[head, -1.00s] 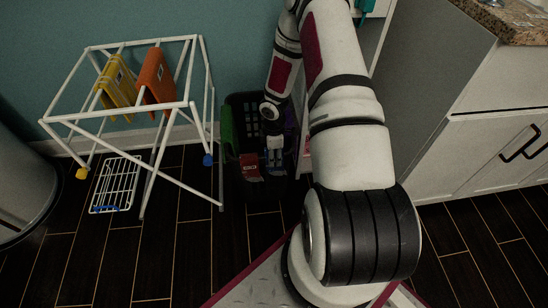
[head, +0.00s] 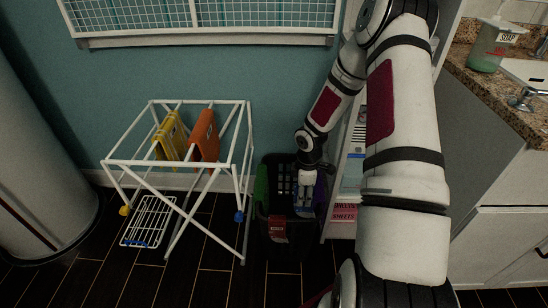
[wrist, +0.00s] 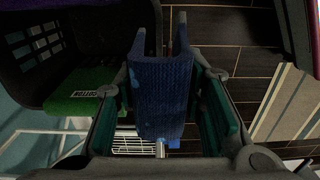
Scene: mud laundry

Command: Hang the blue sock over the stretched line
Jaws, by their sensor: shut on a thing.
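The blue sock (wrist: 162,95) fills the middle of the wrist view, between the two fingers of my gripper (wrist: 165,72). My gripper is shut on it. In the head view my gripper (head: 305,204) points down at the black basket (head: 271,212), and a little blue shows between its fingers. A white drying rack (head: 241,165) stands left of the basket, apart from my gripper. A yellow cloth (head: 169,138) and an orange cloth (head: 204,137) hang over its top rods. I cannot make out a separate thin line.
A shelf (head: 345,205) stands close on the right. A wire wall rack (head: 205,42) hangs above. A grey cylinder (head: 40,160) is far left.

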